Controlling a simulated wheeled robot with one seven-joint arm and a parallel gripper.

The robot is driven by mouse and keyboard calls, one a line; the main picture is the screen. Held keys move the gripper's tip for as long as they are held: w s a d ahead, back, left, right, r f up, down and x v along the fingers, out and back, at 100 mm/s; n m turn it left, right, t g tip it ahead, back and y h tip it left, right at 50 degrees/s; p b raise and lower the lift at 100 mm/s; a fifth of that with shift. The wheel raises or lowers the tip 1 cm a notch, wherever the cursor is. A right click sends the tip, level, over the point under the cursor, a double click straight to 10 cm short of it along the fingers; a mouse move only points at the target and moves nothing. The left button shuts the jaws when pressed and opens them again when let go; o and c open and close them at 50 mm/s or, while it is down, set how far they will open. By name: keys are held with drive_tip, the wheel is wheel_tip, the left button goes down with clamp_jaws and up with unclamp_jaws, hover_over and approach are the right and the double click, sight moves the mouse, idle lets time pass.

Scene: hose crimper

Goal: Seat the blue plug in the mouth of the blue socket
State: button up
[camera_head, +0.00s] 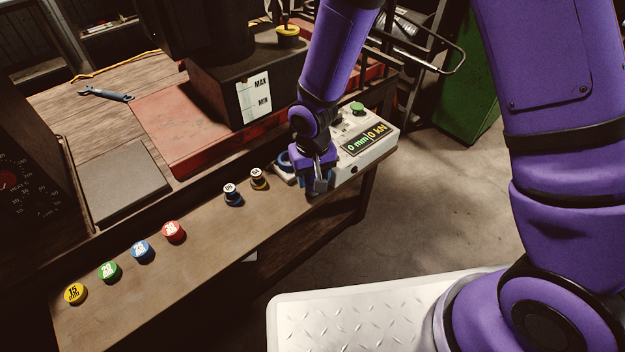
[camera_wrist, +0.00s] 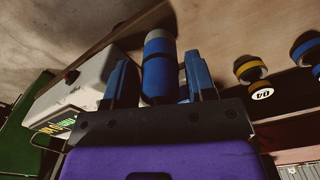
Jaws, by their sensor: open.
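In the wrist view a blue cylinder (camera_wrist: 160,80) with a dark band and a paler end stands between my open fingers, with gaps on both sides. It looks like the blue plug, but I cannot tell for sure. My gripper (camera_head: 318,184) is low over the right end of the bench; its fingers also show in the wrist view (camera_wrist: 160,88). In the head view a pale ring-like part with some blue (camera_head: 285,168) lies just left of my gripper, partly hidden. I cannot tell whether it is the blue socket.
A white control box (camera_head: 372,142) with a display stands close right of my gripper. Two banded pieces, one blue-based (camera_head: 232,196) and one with yellow (camera_head: 258,180), stand to the left. Yellow, green, blue and red numbered discs line the bench front. A red machine base (camera_head: 180,135) lies behind.

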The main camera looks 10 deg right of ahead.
drive_tip(key=c, duration=0.8)
drive_tip(key=shift+o, duration=0.2)
drive_tip(key=shift+r, duration=0.1)
